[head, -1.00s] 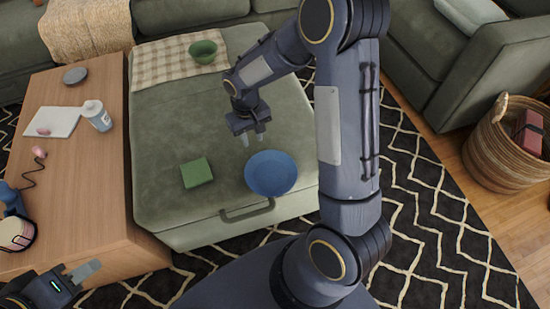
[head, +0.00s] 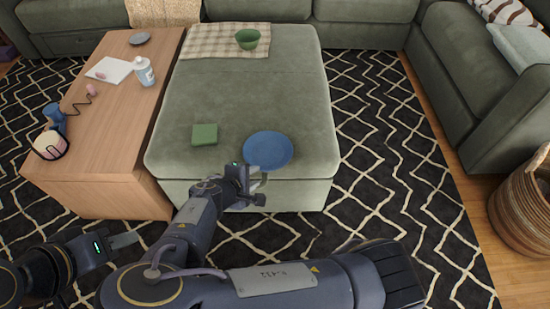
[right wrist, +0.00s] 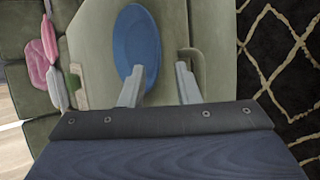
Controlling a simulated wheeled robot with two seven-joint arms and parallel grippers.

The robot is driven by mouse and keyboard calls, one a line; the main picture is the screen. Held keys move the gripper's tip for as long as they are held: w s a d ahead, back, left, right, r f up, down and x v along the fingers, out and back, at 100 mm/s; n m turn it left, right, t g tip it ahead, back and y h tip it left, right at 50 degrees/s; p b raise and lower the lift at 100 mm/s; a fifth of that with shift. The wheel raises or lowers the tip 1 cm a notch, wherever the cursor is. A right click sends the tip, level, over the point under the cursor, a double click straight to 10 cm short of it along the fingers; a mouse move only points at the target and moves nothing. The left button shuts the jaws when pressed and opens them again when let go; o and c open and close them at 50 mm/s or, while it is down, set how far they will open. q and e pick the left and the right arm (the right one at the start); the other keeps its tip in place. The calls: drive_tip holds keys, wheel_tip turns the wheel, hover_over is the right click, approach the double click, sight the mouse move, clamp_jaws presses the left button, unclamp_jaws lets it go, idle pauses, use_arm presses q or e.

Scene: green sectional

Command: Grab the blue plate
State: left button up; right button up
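The blue plate (head: 268,148) lies flat on the green ottoman near its front edge. It also shows in the right wrist view (right wrist: 132,45). My right gripper (head: 257,179) is at the ottoman's front side, just in front of the plate. In the right wrist view its two fingers (right wrist: 159,86) are apart with nothing held between them. The left finger in that view overlaps the plate's lower edge; I cannot tell whether it touches. My left gripper (head: 122,241) is at the lower left, away from the plate, with only one finger clearly visible.
A green square item (head: 205,134) lies left of the plate on the ottoman (head: 250,90). A green bowl (head: 247,39) sits on a checkered cloth at the back. A wooden table (head: 115,120) with a bottle and other items adjoins the left. Patterned rug lies right.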

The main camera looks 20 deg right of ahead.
drive_tip(key=b+x, duration=0.2)
drive_tip(key=x, duration=0.5)
drive_tip(key=shift+d, duration=0.4)
clamp_jaws()
